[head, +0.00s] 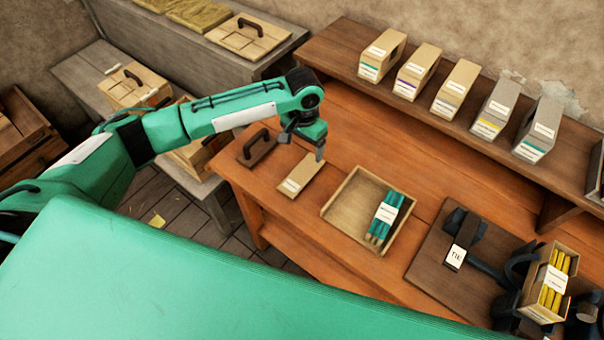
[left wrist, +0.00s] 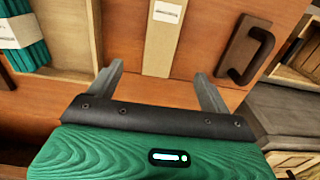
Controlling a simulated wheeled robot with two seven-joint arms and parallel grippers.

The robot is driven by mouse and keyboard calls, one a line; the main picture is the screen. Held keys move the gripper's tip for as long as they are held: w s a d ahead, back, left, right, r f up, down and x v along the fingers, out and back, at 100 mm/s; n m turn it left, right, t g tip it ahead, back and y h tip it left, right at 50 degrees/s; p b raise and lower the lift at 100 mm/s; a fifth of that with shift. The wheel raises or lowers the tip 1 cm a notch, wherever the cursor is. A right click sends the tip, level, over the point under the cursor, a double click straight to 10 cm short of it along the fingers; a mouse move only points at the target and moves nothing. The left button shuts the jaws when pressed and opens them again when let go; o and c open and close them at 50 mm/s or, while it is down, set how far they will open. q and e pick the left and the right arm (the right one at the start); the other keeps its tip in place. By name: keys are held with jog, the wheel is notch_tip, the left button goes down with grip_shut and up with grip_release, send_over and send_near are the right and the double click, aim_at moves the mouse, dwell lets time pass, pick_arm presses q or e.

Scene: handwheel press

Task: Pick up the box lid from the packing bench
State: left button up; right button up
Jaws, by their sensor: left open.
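The box lid (head: 300,175) is a narrow tan piece with a white label, lying flat on the orange-brown packing bench (head: 350,140). My left gripper (head: 305,146) is open and empty, above the lid's far end in the head view. Its two fingers (left wrist: 160,74) are spread wider than the lid in the left wrist view. I cannot tell the exact height above the lid. My right gripper is not in view.
A dark handled board (head: 256,148) lies left of the lid. A shallow tray (head: 343,212) with green sticks is to its right. Further right are a dark board (head: 425,262) with a TIE label and a box of yellow sticks (head: 552,283). Several labelled boxes line the back shelf.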

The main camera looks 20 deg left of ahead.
pick_arm(q)
jog(key=p, duration=0.1)
send_over(302, 174)
notch_tip(302, 174, down, 7)
jog(key=shift+d+r, duration=0.1)
jog(key=shift+d, duration=0.05)
notch_tip(302, 174, down, 4)
jog(key=shift+f+p, duration=0.25)
jog(key=shift+p, duration=1)
jog(key=shift+f, duration=0.6)
jog(key=c, duration=1.1)
jog(key=shift+r, duration=0.1)
